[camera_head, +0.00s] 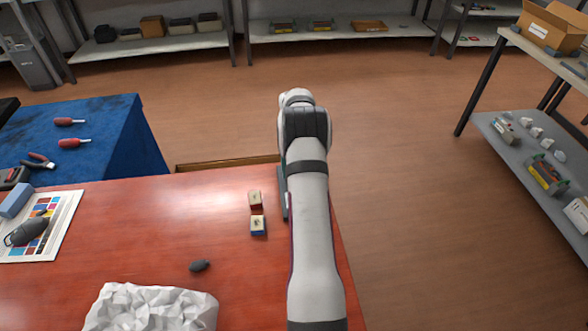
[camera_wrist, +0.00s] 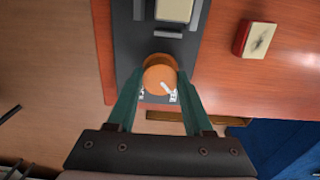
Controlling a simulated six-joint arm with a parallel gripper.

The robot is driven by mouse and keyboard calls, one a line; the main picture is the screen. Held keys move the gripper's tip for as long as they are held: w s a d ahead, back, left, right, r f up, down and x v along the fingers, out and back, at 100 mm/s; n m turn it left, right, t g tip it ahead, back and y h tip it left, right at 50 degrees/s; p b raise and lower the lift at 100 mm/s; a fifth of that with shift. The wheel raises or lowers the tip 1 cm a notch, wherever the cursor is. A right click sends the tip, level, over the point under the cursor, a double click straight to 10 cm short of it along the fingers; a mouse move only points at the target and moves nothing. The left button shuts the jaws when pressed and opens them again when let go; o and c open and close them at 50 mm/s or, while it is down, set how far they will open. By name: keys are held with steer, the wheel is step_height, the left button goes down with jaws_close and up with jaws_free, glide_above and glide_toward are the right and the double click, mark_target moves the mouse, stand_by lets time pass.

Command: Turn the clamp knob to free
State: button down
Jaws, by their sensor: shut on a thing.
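The clamp knob (camera_wrist: 160,76) is a round orange-brown knob on a dark grey plate (camera_wrist: 128,45) in the wrist view. Its white pointer line points to the lower right, toward a small white label (camera_wrist: 174,97). Another white label (camera_wrist: 141,95) lies at lower left; neither can be read. My gripper (camera_wrist: 160,72) has its two green fingers on either side of the knob and is shut on it. In the head view my arm hides the knob and gripper; only an edge of the plate (camera_head: 283,190) shows.
A pale block (camera_wrist: 174,9) sits on the plate beyond the knob. Two small boxes (camera_head: 256,199) (camera_head: 258,225) stand on the red table (camera_head: 170,215) left of my arm. Crumpled white paper (camera_head: 150,308) and a dark lump (camera_head: 200,265) lie nearer. Open floor is at right.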

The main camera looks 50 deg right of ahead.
steer(key=shift+c, duration=1.5)
jaws_free()
steer(key=shift+r, duration=0.1)
step_height(320, 180, up, 16)
steer(key=shift+f, duration=0.2)
